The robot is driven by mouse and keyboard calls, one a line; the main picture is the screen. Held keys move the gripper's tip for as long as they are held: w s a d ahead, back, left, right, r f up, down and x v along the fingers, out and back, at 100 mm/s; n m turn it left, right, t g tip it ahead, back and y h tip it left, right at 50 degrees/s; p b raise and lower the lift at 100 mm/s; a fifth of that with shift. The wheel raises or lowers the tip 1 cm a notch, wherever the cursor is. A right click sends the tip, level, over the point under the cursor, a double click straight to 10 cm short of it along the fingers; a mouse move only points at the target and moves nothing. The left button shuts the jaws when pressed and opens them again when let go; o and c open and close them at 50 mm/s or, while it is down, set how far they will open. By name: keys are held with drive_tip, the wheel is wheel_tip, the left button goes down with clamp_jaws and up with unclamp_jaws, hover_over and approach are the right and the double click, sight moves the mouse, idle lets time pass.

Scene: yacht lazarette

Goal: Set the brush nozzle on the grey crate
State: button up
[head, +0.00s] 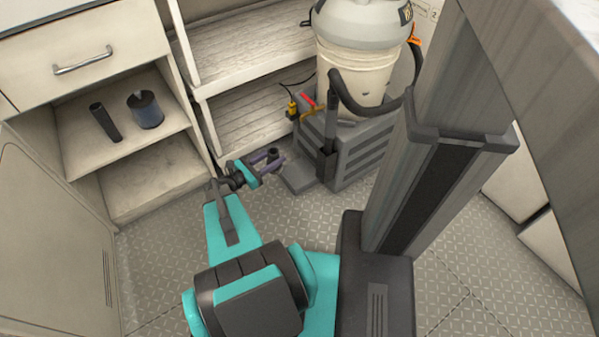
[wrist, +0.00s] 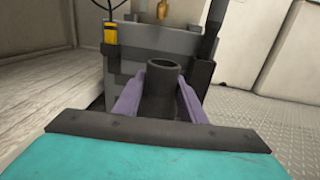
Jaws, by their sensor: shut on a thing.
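My gripper (head: 270,158) is shut on a dark, hollow, round-mouthed piece, which I take to be the brush nozzle (head: 273,152). In the wrist view the nozzle (wrist: 158,98) is upright between the two purple fingers (wrist: 160,105), its open end up. Its lower end is hidden by my gripper. The grey crate (head: 362,157) stands on the floor just right of and beyond my gripper. It also fills the middle of the wrist view (wrist: 135,60). The nozzle appears apart from it.
A dark tube (head: 105,122) and a round filter (head: 146,110) sit on the left shelf. A grey flat piece (head: 299,177) juts out low.

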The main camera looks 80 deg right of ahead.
drive_tip(key=s+a+f+m+g+y, duration=0.3)
drive_tip(key=s+a+f, duration=0.3)
drive_tip(key=f, duration=0.5)
drive_tip(key=shift+s+a+y, duration=0.25)
drive_tip(key=shift+s+y, duration=0.25)
drive_tip(key=shift+s, duration=0.2)
drive_tip(key=shift+d, duration=0.1)
drive_tip(key=b, duration=0.5)
hover_over(295, 175)
drive_tip(key=shift+d+f, duration=0.1)
drive_tip(key=shift+f, duration=0.65)
drive_tip(key=shift+f, duration=0.1)
drive_tip(key=shift+f+b, duration=0.7)
drive_tip(key=shift+f, duration=1.05)
